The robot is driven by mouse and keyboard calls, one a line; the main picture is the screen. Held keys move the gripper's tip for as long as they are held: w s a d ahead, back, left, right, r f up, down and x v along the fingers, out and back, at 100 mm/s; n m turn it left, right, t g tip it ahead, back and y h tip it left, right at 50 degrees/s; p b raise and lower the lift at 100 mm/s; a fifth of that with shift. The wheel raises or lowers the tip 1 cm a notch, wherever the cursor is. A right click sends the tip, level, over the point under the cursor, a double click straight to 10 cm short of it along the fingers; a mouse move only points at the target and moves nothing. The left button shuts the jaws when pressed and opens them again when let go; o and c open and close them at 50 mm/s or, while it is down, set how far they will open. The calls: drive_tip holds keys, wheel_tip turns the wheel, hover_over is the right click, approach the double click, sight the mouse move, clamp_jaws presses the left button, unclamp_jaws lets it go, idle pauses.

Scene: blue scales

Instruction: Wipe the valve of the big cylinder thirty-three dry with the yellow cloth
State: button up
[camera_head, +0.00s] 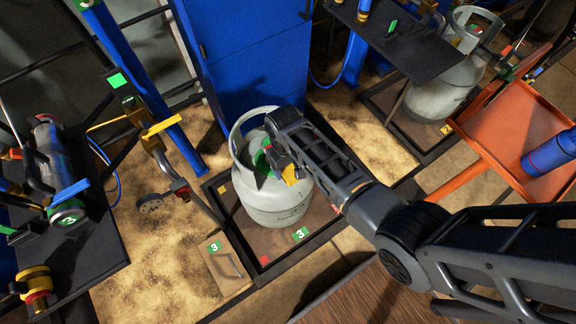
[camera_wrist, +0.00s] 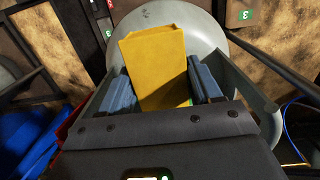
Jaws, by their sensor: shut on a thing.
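The big grey cylinder (camera_head: 275,207) stands upright on a low dark-framed platform (camera_head: 262,262), with a ring-shaped collar around its top. Green tags with a 3 are beside it; I cannot read a thirty-three. My gripper (camera_head: 287,168) is at the collar opening, above the cylinder's top. It is shut on the yellow cloth (camera_wrist: 155,65), a thick folded piece between the two blue-grey fingers (camera_wrist: 203,80).
The grey collar (camera_wrist: 257,85) rises close on both sides of my gripper. A second grey cylinder (camera_head: 440,92) stands at the upper right, near an orange tray (camera_head: 505,125). A black shelf (camera_head: 85,265) with a metal cylinder is at left. A blue cabinet (camera_head: 250,65) stands behind.

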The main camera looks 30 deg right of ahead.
drive_tip(key=shift+w+r, duration=0.1)
drive_tip(key=shift+w, duration=0.45)
drive_tip(key=shift+s, duration=0.1)
drive_tip(key=shift+s+r+p, duration=0.1)
drive_tip(key=shift+s+p, duration=0.6)
drive_tip(key=shift+s, duration=0.1)
drive_tip(key=shift+w, duration=0.1)
drive_tip(key=shift+w+r+b, duration=0.1)
drive_tip(key=shift+w+b, duration=0.3)
drive_tip(key=shift+w, duration=0.4)
drive_tip(key=shift+s, duration=0.1)
drive_tip(key=shift+s+r+p, duration=0.1)
drive_tip(key=shift+s+p, duration=0.7)
